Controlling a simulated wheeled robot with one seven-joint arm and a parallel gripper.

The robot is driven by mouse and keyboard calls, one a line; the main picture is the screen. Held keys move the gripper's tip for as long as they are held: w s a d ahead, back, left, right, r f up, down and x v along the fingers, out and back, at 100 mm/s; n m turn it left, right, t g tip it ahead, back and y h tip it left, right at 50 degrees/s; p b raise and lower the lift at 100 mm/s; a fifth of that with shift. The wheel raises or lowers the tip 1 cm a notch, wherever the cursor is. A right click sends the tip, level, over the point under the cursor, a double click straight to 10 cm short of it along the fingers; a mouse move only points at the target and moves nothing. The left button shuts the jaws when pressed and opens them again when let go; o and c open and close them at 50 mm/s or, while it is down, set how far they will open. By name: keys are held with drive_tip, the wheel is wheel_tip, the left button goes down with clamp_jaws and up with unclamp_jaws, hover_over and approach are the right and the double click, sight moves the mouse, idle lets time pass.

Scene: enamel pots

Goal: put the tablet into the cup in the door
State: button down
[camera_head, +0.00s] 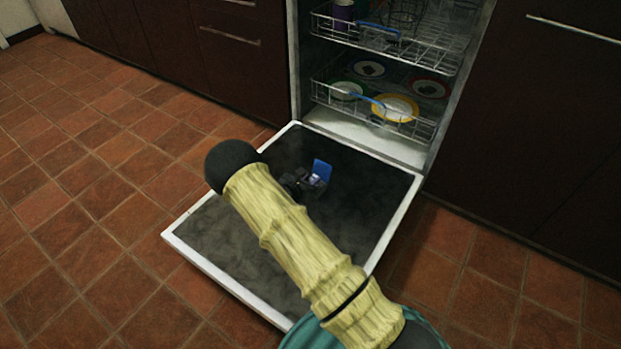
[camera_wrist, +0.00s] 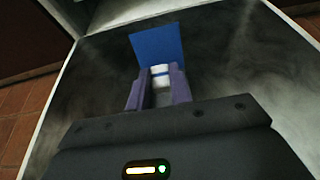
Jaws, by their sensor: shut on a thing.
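The dishwasher door (camera_head: 225,240) lies folded down, its dark inner face up. The blue lid (camera_head: 321,169) of the cup in the door stands raised; it also shows in the wrist view (camera_wrist: 158,46). The cup's opening is hidden behind my gripper and the tablet. My gripper (camera_head: 303,183) is low over the door, just in front of the lid. In the wrist view, its two purple-grey fingers (camera_wrist: 157,82) are shut on the white tablet (camera_wrist: 160,72), which has a blue band. I cannot tell whether the tablet touches the cup.
The lower rack (camera_head: 375,110) holds several plates, and the upper rack (camera_head: 400,35) holds a purple cup (camera_head: 342,14). Both sit inside the dishwasher behind the door. Dark cabinets (camera_head: 235,60) flank it. The tiled floor (camera_head: 90,200) at the left is clear.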

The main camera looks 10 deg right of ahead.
drive_tip(key=shift+f+b, duration=0.6)
drive_tip(key=shift+f, duration=1)
drive_tip(key=shift+f, duration=0.4)
drive_tip(key=c, duration=1.2)
unclamp_jaws()
drive_tip(key=shift+r, duration=0.1)
wheel_tip(320, 180, up, 10)
drive_tip(key=p, duration=0.9)
